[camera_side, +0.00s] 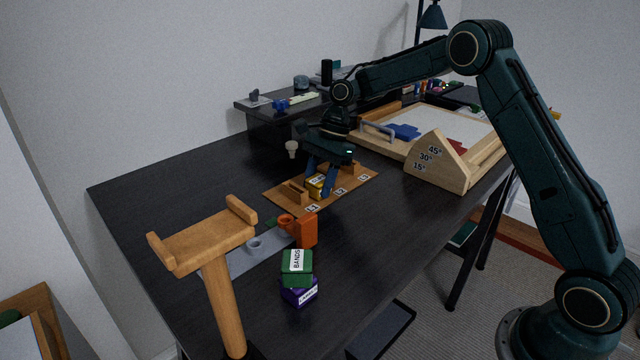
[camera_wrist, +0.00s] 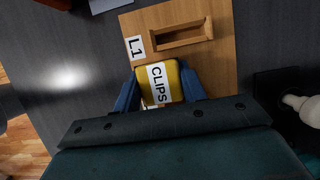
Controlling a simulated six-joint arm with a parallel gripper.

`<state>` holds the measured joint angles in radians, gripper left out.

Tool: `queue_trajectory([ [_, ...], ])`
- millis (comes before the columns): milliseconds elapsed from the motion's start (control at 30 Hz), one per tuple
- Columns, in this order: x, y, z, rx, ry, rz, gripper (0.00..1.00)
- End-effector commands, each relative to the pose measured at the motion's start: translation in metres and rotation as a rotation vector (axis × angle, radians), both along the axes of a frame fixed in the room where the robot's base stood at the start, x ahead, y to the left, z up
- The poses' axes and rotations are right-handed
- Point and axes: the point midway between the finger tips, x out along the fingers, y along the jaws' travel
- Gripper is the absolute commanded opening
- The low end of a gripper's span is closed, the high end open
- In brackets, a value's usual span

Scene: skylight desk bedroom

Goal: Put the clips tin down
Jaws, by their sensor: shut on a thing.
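The yellow clips tin (camera_side: 317,182) with a white label is between the blue fingers of my gripper (camera_side: 319,181). In the wrist view the clips tin (camera_wrist: 177,84) shows its CLIPS label, and my gripper (camera_wrist: 160,92) is shut on its sides. The tin is over or on a wooden board (camera_side: 357,181) marked L1, L2 and L3. In the wrist view the board (camera_wrist: 221,55) has a raised wooden frame beside the L1 label (camera_wrist: 136,47), and the tin is just below these. I cannot tell whether the tin touches the board.
A green BANDS tin (camera_side: 296,264) sits on a purple tin (camera_side: 299,292) at the desk front. An orange block (camera_side: 306,232), a grey strip (camera_side: 240,262) and a wooden T-shaped stand (camera_side: 222,290) are nearby. A wooden angle-marked board (camera_side: 440,162) stands behind right. The desk's left is clear.

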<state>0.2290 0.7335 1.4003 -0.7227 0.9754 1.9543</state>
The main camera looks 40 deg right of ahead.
Motion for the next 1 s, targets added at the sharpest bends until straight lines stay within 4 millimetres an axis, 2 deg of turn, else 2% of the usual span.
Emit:
queue_trajectory([
  [100, 0.000, 0.000, -0.003, 0.000, 0.000, 0.000, 0.18],
  [133, 0.000, 0.000, -0.003, 0.000, 0.000, 0.000, 0.47],
  [200, 0.000, 0.000, -0.002, 0.000, 0.000, 0.000, 0.61],
  [233, 0.000, 0.000, -0.002, 0.000, 0.000, 0.000, 0.63],
  [667, 0.000, -0.001, 0.002, 0.000, 0.000, 0.000, 0.63],
  [1000, 0.001, -0.014, 0.034, 0.001, -0.002, -0.002, 0.63],
])
